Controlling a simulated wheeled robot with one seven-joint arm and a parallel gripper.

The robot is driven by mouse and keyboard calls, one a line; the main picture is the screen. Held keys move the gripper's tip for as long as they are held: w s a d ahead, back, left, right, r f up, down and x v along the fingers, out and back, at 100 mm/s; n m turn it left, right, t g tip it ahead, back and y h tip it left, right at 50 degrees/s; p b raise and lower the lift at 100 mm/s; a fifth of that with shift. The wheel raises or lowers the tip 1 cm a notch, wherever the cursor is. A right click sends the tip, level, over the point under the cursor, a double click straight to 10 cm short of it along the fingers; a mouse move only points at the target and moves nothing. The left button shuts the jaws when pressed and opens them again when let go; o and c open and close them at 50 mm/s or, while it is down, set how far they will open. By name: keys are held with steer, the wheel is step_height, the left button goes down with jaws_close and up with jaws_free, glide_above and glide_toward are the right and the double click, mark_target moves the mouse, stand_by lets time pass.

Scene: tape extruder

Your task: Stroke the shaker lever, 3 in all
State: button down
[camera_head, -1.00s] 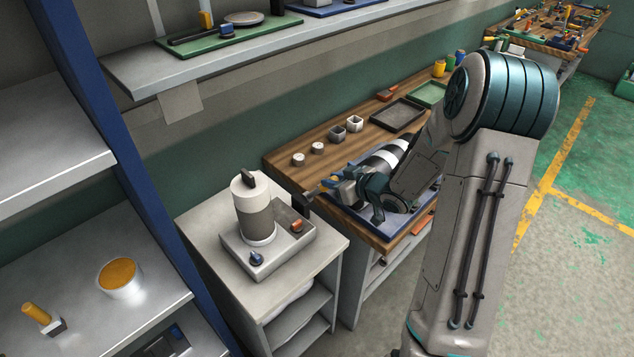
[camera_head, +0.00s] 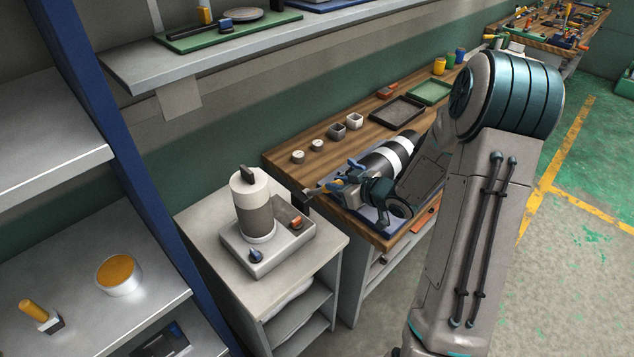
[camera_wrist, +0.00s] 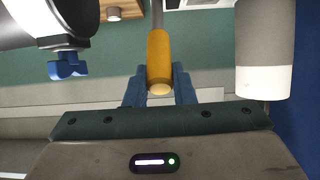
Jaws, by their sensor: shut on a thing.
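My gripper (camera_wrist: 159,88) has its blue fingers shut on the yellow lever handle (camera_wrist: 159,52), one finger on each side. A grey rod runs from the handle towards the top of the wrist view. The black and white cylinder machine (camera_head: 388,158) lies on a blue base behind my wrist. It also shows at the upper left of the wrist view (camera_wrist: 20,22), with a blue knob (camera_wrist: 68,67). My wrist hides part of the lever's mounting.
A grey and white canister (camera_head: 254,210) stands on a grey base on the side cabinet, left of my gripper. Small pots (camera_head: 337,131) and a dark tray (camera_head: 398,113) sit on the wooden bench (camera_head: 283,158). A blue shelf post (camera_head: 140,180) stands further left.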

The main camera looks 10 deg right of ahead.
steer(key=shift+s+d+f, duration=0.2)
steer(key=shift+s+f, duration=0.2)
steer(key=shift+f, duration=0.05)
steer(key=shift+w+a+r, duration=0.25)
steer(key=shift+w+r, duration=0.1)
steer(key=shift+r, duration=0.1)
steer(key=shift+w+a+r+p, duration=0.45)
steer(key=shift+w+r+p, duration=0.15)
steer(key=shift+p, duration=0.1)
stand_by(0.3)
steer(key=shift+w+r, duration=0.1)
